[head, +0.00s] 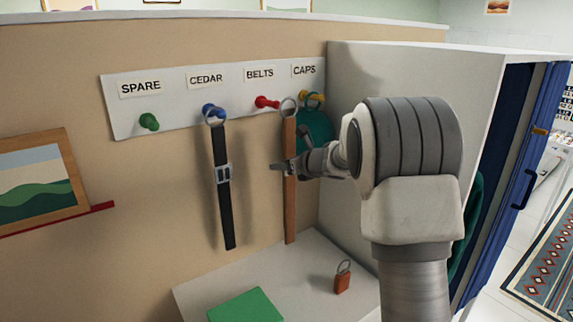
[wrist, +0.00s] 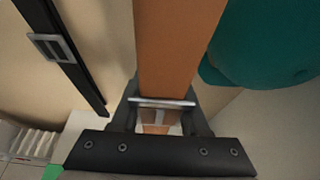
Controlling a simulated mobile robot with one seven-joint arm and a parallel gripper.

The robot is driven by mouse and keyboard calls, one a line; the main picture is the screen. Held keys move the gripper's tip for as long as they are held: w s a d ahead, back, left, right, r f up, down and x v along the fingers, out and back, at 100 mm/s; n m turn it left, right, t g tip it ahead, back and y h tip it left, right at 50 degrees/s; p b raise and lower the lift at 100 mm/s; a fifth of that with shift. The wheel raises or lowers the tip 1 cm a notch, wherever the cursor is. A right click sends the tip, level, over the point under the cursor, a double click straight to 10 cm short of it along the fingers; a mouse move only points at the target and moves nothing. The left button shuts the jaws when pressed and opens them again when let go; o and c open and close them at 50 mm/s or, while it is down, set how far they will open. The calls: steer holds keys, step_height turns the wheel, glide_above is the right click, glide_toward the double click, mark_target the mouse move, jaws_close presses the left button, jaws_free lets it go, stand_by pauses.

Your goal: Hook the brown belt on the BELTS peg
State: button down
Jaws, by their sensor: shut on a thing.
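The brown belt (head: 290,208) hangs straight down from my gripper (head: 283,167), which is shut on it partway along its length. The belt also fills the middle of the wrist view (wrist: 175,45), between the fingers. The metal ring (head: 289,106) at the belt's top is just right of the red BELTS peg (head: 266,102). The ring looks apart from that peg; its depth relative to the peg is hard to tell. The BELTS label (head: 260,73) is above the red peg.
A black belt (head: 225,190) hangs by a ring on the blue CEDAR peg (head: 213,110). A teal cap (head: 318,130) hangs at the yellow CAPS peg (head: 305,96), close right of the brown belt. The green SPARE peg (head: 149,122) is empty. A brown tag (head: 342,283) lies on the shelf below.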

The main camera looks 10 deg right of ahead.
steer(key=shift+w+a+f+p, duration=0.1)
steer(key=shift+w+a+p, duration=0.4)
steer(key=shift+w+p, duration=0.6)
steer(key=shift+w+a+p, duration=0.55)
steer(key=shift+w+p, duration=0.3)
steer(key=shift+w, duration=0.6)
steer(key=shift+w+a+f+p, duration=0.1)
steer(key=shift+w+a+p, duration=0.4)
steer(key=shift+w+p, duration=0.6)
steer(key=shift+w+a+f+b, duration=0.25)
steer(key=shift+w+f+b, duration=0.4)
steer(key=shift+b, duration=0.25)
steer(key=shift+c, duration=1.6)
jaws_free()
